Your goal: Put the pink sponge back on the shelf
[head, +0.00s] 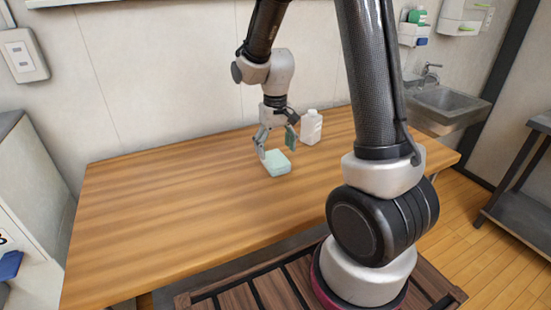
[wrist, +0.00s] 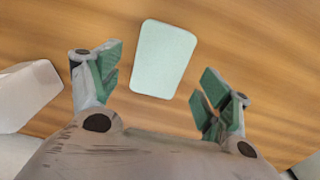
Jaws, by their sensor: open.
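A pale mint-green block (head: 277,164), like a sponge, lies flat on the wooden table; no pink sponge shows in either view. In the wrist view the block (wrist: 164,58) lies between the lines of the two fingers, slightly ahead of their tips. My gripper (head: 277,144) is open and empty, pointing down just above and behind the block. Its green-padded fingers (wrist: 160,70) are spread wide on either side in the wrist view. I cannot tell whether a finger touches the block.
A white bottle (head: 311,128) stands close to the right of my gripper; a white object at the wrist view's left edge (wrist: 28,95) may be it. Small wall holders (head: 412,36) hang at upper right near a sink (head: 445,103). The table's left side is clear.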

